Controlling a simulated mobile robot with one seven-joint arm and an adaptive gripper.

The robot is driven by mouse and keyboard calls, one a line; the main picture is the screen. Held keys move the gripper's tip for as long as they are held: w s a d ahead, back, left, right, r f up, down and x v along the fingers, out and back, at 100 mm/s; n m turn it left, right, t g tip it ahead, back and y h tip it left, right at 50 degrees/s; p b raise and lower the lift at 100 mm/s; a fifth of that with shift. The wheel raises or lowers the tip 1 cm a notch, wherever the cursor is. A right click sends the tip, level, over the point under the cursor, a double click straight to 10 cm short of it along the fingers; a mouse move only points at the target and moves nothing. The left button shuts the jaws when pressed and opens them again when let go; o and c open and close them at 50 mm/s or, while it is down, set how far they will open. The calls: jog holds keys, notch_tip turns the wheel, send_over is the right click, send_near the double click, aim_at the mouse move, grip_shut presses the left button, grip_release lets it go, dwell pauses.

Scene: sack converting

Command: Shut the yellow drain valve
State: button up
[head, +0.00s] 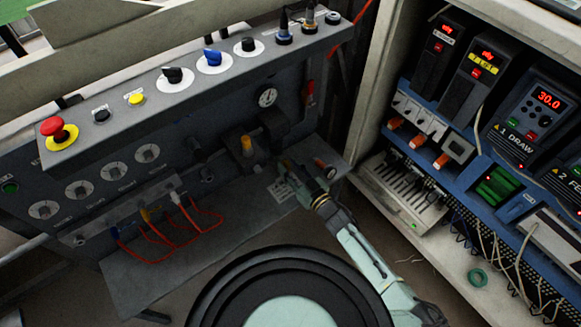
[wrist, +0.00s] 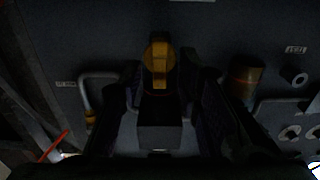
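The yellow drain valve (head: 247,145) has a short yellow handle on a dark block low on the grey machine panel. In the wrist view the yellow handle (wrist: 159,65) points up and down the picture, above a grey block. My gripper (head: 284,168) is just right of and below the valve in the head view. In the wrist view my gripper (wrist: 163,82) is open, one dark finger on each side of the handle. A gap shows on both sides at the handle; contact is not visible. The fingers are dark, and their tips are hard to make out.
Red cables (head: 180,232) loop at the lower left, over a grey shelf (head: 240,225). An open electrical cabinet (head: 365,150) stands to the right. In the wrist view a brownish cylinder (wrist: 246,76) is right of the fingers.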

grip_shut()
jog(key=shift+m, duration=0.3)
jog(key=m, duration=0.2)
jog(key=m+b, duration=0.1)
jog(key=m, duration=0.1)
jog(key=shift+w+d+f, duration=0.1)
jog(key=shift+d, duration=0.1)
jog(key=m, duration=0.2)
jog(key=m+b, duration=0.1)
jog(key=m, duration=0.1)
jog(key=shift+w+d+f+m, duration=0.1)
jog(key=shift+d+f+m, duration=0.1)
jog(key=shift+m, duration=0.2)
jog(key=m+b, duration=0.1)
jog(key=m, duration=0.3)
jog(key=shift+f+m, duration=0.15)
jog(key=shift+m, duration=0.15)
jog(key=shift+w+d+f+m+b, duration=0.1)
jog(key=shift+m+b, duration=0.15)
jog(key=shift+m, duration=0.7)
jog(key=shift+f+m+b, duration=0.1)
jog(key=shift+m+b, duration=0.15)
jog(key=shift+m, duration=0.7)
